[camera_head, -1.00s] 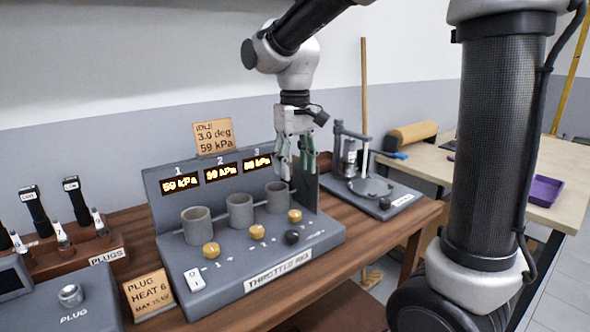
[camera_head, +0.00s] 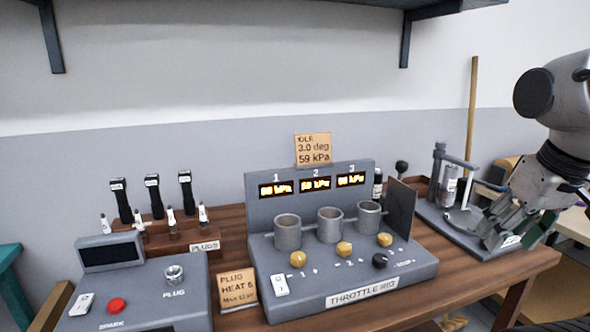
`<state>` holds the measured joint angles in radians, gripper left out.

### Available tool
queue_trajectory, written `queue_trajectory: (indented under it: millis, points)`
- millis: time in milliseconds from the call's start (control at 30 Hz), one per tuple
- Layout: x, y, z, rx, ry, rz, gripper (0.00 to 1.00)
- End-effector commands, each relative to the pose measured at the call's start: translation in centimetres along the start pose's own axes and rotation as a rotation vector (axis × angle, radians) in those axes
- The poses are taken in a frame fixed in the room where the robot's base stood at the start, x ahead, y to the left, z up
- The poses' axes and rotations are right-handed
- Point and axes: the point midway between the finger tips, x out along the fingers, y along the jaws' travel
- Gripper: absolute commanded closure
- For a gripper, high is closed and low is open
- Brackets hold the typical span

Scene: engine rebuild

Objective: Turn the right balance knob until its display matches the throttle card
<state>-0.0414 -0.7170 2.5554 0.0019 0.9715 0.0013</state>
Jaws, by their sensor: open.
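The throttle rig (camera_head: 400,275) stands on the wooden bench with three cups and three lit displays, numbered 1 to 3. The throttle card (camera_head: 313,149) above them reads IDLE, 3.0 deg, 59 kPa. The left display (camera_head: 276,190), middle display (camera_head: 315,184) and right display (camera_head: 351,180) show blurred kPa digits that I cannot read surely. The left yellow knob (camera_head: 298,259), middle yellow knob (camera_head: 344,249) and right yellow knob (camera_head: 385,240) sit in front of the cups. My gripper (camera_head: 497,232) is open, at the far right, away from the knobs, in front of a grey fixture.
A black knob (camera_head: 380,261) sits close to the right yellow knob. A dark upright plate (camera_head: 400,212) stands at the rig's right end. The grey fixture (camera_head: 444,222) is farther right. The spark plug tester (camera_head: 135,290) and plug rack (camera_head: 170,236) are at left. A shelf hangs above.

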Motion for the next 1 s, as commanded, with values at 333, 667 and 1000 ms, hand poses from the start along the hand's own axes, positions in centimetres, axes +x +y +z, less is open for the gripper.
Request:
queue_trajectory:
  millis: [333,667,1000]
  points:
    - [-1.08,0.85,0.19,0.041,0.044,0.015,0.49]
    - [-1.08,0.84,0.16,0.040,0.043,0.015,0.49]
    - [-1.08,0.83,0.15,0.040,0.043,0.014,0.49]
